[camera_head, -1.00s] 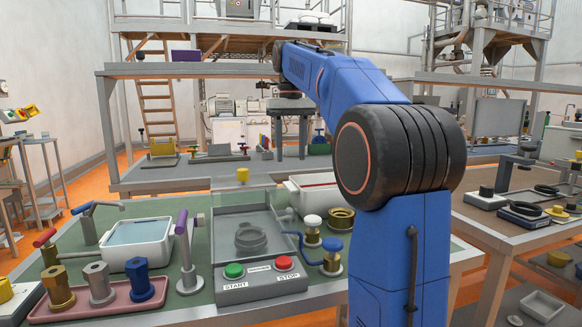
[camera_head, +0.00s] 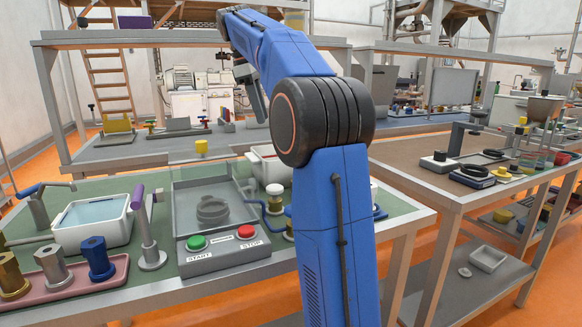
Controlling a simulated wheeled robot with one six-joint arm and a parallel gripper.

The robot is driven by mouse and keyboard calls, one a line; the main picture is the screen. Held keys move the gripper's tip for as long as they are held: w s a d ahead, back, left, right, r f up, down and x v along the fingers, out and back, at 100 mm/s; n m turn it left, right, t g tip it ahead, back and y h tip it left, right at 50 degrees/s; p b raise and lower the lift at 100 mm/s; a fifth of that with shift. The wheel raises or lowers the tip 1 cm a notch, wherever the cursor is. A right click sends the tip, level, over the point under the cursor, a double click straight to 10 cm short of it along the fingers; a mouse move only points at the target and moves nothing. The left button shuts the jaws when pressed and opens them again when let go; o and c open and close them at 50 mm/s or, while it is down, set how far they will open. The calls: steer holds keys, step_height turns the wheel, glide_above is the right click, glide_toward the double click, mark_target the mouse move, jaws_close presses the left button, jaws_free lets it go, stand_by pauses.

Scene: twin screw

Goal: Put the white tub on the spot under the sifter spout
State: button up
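Several white containers show, and I cannot tell which is the task's tub. A white tub (camera_head: 488,258) is on the lower shelf of the right table. Another white tub (camera_head: 92,226), holding bluish liquid, is on the left table. A third white tub (camera_head: 257,168) is partly hidden behind my arm.

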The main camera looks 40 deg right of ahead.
steer(key=d+f+n, duration=0.2)
steer(key=f, duration=0.1)
steer(key=d+f+n+h, duration=0.1)
steer(key=d+f+n, duration=0.1)
steer(key=d+f, duration=0.1)
steer(key=d+f+n, duration=0.2)
steer(key=f, duration=0.3)
steer(key=shift+w+d, duration=0.2)
steer(key=shift+w, duration=0.15)
steer(key=shift+s+d+x, duration=0.1)
steer(key=shift+s+x, duration=0.05)
steer(key=shift+x, duration=1.15)
steer(key=shift+s+d+x, duration=0.1)
steer(key=shift+x, duration=1.2)
steer(key=shift+r, duration=0.15)
jaws_close()
